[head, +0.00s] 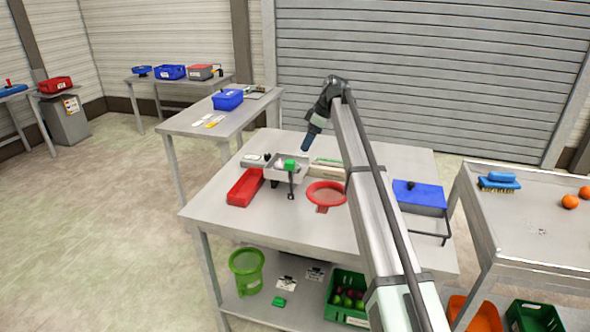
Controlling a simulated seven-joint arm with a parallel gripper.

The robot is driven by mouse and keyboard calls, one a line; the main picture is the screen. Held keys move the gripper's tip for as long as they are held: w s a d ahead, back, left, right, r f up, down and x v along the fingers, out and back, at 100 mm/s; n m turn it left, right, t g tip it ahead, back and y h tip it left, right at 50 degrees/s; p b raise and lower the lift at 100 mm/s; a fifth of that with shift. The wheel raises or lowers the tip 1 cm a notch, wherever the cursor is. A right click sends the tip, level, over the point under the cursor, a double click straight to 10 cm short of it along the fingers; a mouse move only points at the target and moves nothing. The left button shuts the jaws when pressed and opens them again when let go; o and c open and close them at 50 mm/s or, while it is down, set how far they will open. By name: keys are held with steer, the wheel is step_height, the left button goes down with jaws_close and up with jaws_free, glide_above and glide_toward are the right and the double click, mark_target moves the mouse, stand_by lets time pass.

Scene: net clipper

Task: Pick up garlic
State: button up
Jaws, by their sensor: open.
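My gripper (305,148) hangs at the end of my arm above the back of the middle table (230,205), tilted down and left. It appears empty and is clear of the things below it. A pale grey tray (272,174) stands below and left of it. A small whitish thing (280,163) shows in the tray beside a bright green item (291,164) with a dark upright part. It may be garlic, but it is too small to tell. I see no other clear garlic.
A red bin (245,187) lies left of the tray and a red round sieve (326,194) right of it. The lower shelf holds a green basket (246,270) and a green crate (345,293). The table's front left is bare.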

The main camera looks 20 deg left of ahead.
steer(key=x, duration=0.6)
steer(key=shift+a+f, duration=0.1)
steer(key=shift+f, duration=0.05)
steer(key=shift+s+x, duration=0.15)
steer(key=shift+x, duration=1.2)
steer(key=shift+s+x, duration=0.1)
steer(key=shift+x, duration=1.25)
steer(key=shift+c, duration=0.2)
steer(key=c, duration=1.1)
step_height(320, 180, up, 10)
steer(key=shift+r, duration=0.1)
